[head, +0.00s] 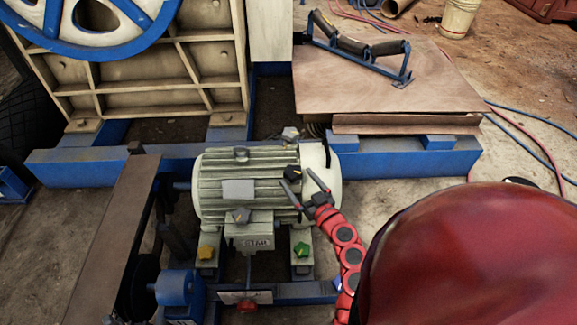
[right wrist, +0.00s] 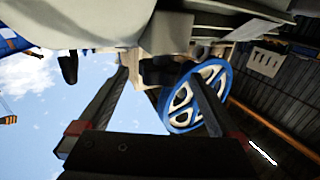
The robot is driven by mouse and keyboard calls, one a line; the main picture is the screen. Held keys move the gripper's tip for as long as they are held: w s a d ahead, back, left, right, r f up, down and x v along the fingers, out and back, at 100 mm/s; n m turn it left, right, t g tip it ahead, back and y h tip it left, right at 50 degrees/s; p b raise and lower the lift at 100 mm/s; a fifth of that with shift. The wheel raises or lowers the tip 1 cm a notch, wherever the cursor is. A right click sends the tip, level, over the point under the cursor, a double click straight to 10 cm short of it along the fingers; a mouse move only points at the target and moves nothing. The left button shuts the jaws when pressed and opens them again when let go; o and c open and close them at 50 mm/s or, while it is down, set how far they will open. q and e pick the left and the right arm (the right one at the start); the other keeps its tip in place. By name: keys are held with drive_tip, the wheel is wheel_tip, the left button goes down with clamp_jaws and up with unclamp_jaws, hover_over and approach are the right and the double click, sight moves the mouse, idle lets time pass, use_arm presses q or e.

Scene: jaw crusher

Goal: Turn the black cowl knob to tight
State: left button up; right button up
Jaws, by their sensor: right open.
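The black cowl knob (head: 292,172) sits on the right end of the pale grey-green motor (head: 240,185), near its cowl, in the head view. My right gripper (head: 296,178) comes up from the lower right on a red jointed arm. Its two fingers are spread, with the tips close to the knob, one on each side of it in the picture. I cannot tell whether they touch it. In the right wrist view the open fingers (right wrist: 158,73) point at the motor's underside, and I cannot make out the knob for certain. My left gripper is not in view.
Other knobs are a dark grey one (head: 239,215), a pale one (head: 290,132), a yellow one (head: 206,252), a green one (head: 302,249) and a red one (head: 247,306). A blue frame beam (head: 90,168) runs behind the motor. A brown belt guard (head: 112,240) stands left.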

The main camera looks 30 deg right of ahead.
sight(288, 166)
drive_tip(key=w, duration=0.6)
drive_tip(key=shift+w+d, duration=0.2)
drive_tip(key=shift+d, duration=0.05)
drive_tip(key=c, duration=1.4)
